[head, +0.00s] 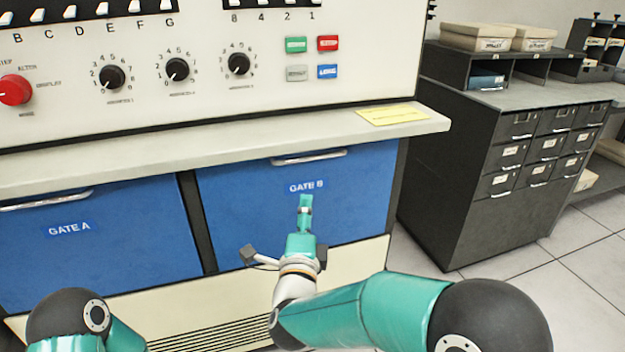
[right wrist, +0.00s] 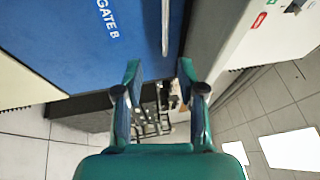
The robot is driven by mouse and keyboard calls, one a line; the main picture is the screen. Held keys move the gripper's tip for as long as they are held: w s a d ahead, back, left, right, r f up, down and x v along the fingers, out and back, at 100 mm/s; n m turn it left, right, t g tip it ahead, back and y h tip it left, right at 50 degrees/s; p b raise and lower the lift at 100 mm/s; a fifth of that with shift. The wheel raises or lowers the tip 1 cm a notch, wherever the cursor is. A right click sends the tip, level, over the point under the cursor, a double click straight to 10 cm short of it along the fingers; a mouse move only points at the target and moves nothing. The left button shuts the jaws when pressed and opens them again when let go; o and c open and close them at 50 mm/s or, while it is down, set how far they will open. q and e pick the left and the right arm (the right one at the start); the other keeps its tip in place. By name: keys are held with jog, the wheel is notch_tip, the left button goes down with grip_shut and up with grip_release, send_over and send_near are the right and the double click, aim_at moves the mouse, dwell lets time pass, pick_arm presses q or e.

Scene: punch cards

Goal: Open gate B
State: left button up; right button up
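Gate B (head: 355,190) is a blue panel under the console's ledge, with a white "GATE B" label and a silver bar handle (head: 309,157) along its top edge. It looks closed, flush with its frame. My right gripper (head: 305,203) is in front of the panel, just below the label and below the handle. In the right wrist view my right gripper (right wrist: 160,72) has its fingers apart with nothing between them. The handle (right wrist: 165,27) lies ahead of the fingertips there, apart from them. My left gripper is not in view; only part of my left arm shows.
Gate A (head: 110,245), a similar blue panel, is to the left. A pale ledge (head: 250,140) juts out above both gates, with a yellow card (head: 392,114) on it. A dark drawer cabinet (head: 465,180) stands at the right, with open floor before it.

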aim_at(311, 159)
jog(key=w+r, duration=0.1)
jog(key=w, duration=0.4)
jog(key=w+r+p, duration=0.1)
jog(key=w, duration=0.5)
jog(key=w+d+r+p, duration=0.1)
jog(key=w, duration=0.4)
jog(key=shift+w+d+r, duration=0.1)
jog(key=shift+w+r, duration=0.1)
jog(key=shift+r, duration=0.05)
jog(key=shift+c, duration=0.2)
grip_shut()
